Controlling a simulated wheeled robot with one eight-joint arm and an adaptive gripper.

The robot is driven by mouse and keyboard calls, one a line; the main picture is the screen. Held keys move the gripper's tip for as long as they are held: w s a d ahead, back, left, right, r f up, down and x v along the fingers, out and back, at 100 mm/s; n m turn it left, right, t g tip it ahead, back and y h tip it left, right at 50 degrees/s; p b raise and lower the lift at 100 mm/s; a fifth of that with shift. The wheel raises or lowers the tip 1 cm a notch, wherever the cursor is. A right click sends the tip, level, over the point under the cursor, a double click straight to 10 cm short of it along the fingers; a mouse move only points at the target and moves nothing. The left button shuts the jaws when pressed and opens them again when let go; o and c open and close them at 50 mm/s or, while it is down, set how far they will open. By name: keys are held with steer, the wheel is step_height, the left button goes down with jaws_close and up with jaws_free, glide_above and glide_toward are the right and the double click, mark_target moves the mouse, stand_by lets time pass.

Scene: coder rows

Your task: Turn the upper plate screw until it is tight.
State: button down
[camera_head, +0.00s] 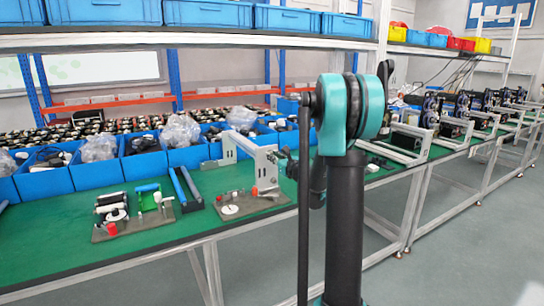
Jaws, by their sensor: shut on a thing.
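A grey metal plate fixture (242,150) stands upright on a small base plate (245,205) on the green table. A red part (254,191) is low on its front. I cannot make out the upper plate screw; it is too small or hidden. My arm's dark column and teal joint fill the middle of the view, just right of the fixture. Dark parts of my arm show behind the column, close to the fixture's right end.
A second base plate (133,228) with green, white and red parts lies to the left. A blue channel-shaped part (183,190) is between them. Blue bins (95,172) line the table's back. A shelf (200,38) with blue crates hangs above. More fixtures stand at right.

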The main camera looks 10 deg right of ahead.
steer(key=m, duration=0.6)
steer(key=c, duration=1.6)
jaws_free()
steer(key=shift+o, duration=0.2)
steer(key=n, duration=0.9)
